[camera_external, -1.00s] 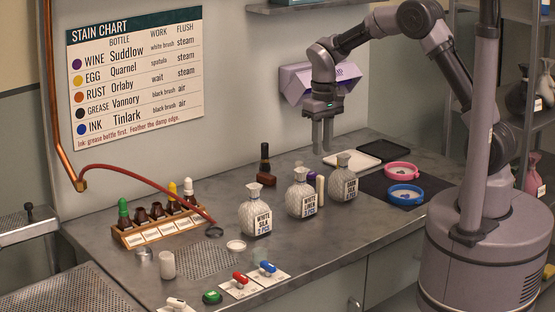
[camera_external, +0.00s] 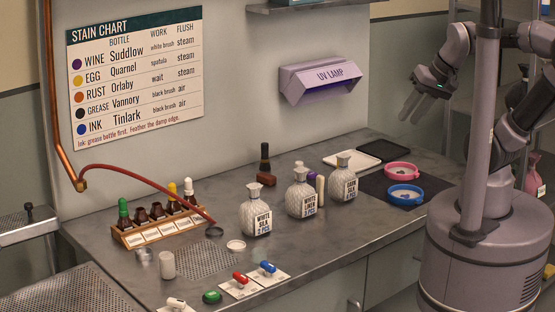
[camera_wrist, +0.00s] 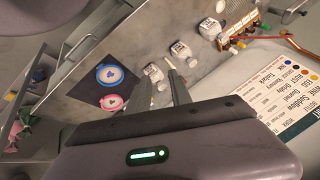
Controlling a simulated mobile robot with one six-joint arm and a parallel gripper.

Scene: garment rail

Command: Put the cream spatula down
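I cannot make out a cream spatula for certain in either view.
A white tray (camera_external: 338,159) and a black tray (camera_external: 384,150) lie at the back of the counter. Blue (camera_external: 405,195) and pink (camera_external: 400,171) rings sit on a dark mat. A bottle rack (camera_external: 158,231) stands left. The UV lamp (camera_external: 322,80) is on the wall.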

